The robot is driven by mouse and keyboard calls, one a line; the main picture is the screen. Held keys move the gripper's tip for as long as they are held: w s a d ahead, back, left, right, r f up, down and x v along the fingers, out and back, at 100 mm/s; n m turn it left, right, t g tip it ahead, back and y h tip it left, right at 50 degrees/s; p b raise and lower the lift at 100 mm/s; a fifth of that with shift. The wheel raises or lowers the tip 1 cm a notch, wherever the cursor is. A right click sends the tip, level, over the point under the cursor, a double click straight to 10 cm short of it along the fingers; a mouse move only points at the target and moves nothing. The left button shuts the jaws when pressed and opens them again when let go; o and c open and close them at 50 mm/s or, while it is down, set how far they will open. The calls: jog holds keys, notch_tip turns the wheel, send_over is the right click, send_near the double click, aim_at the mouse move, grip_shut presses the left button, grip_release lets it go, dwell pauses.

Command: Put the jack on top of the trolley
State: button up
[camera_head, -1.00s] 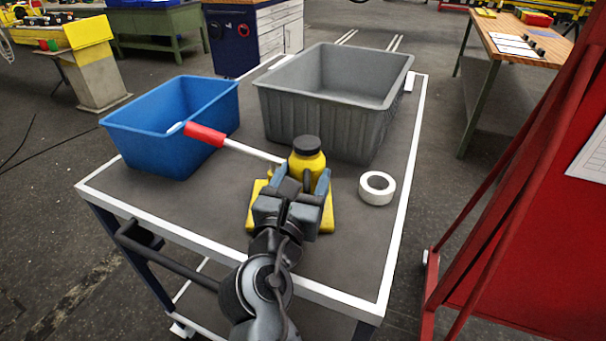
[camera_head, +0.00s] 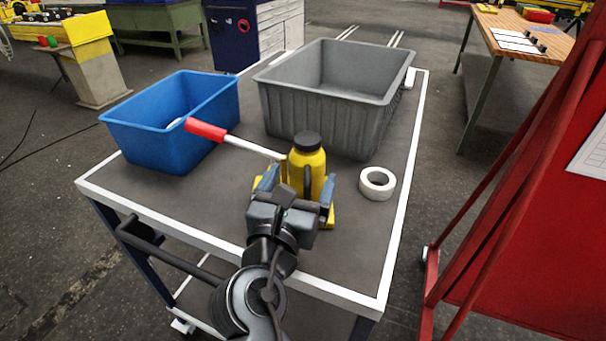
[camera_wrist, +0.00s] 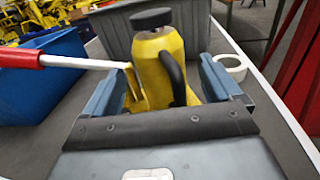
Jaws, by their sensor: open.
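The yellow jack (camera_head: 308,170) has a black cap and a red-tipped white handle pointing left. It stands upright on the grey top of the trolley (camera_head: 340,236), near its front edge. My gripper (camera_head: 294,184) is open at the near side of the jack. In the wrist view the jack (camera_wrist: 158,66) stands between and just beyond my two blue-grey fingers (camera_wrist: 160,88), with visible gaps on both sides. The lower part of the jack is hidden behind my gripper.
A blue bin (camera_head: 178,148) stands at the trolley's left and a large grey bin (camera_head: 318,118) behind the jack. A white tape roll (camera_head: 377,184) lies right of the jack. A red frame (camera_head: 540,220) stands to the right of the trolley.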

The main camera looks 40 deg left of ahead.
jog(key=v, duration=0.9)
jog(key=shift+s+d+b, duration=0.15)
jog(key=shift+s+b, duration=0.2)
jog(key=shift+b, duration=0.05)
